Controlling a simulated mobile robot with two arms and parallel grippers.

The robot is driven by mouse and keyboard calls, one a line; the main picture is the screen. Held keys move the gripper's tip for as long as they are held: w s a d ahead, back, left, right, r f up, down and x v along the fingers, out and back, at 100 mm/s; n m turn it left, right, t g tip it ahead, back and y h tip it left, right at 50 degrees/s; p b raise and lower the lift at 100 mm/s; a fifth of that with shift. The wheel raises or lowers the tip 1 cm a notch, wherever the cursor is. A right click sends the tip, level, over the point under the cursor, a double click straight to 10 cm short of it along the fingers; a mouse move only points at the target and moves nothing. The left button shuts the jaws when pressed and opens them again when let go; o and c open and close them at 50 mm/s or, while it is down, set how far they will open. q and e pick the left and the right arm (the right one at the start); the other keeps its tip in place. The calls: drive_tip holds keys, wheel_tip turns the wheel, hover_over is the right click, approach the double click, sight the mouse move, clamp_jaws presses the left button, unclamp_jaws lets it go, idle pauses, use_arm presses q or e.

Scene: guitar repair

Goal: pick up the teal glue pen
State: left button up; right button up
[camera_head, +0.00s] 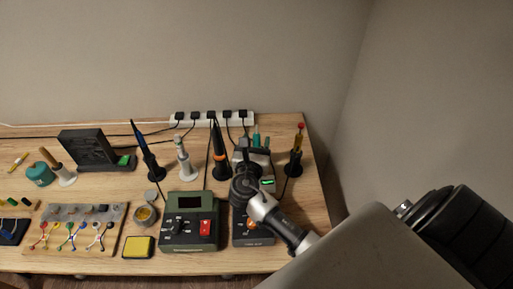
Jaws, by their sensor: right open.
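Two slim teal items stand upright near the back right of the workbench; one of them, a teal pen-like item (256,137), may be the glue pen, but it is too small to be sure. My right gripper (243,158) reaches in from the lower right, over the right end of the bench. It is open, in front of the teal items and apparently empty. Its dark fingers blend with the dark holder behind them, so the exact gap to the teal items is unclear. My left gripper is out of view.
A green-black station (190,226) stands left of my right arm, with another dark unit (253,232) under it. Corded tools in stands (183,157) line the back, below a white power strip (212,119). A red-tipped tool (298,140) stands to the right.

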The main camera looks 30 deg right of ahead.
drive_tip(key=shift+w+d, duration=0.45)
clamp_jaws()
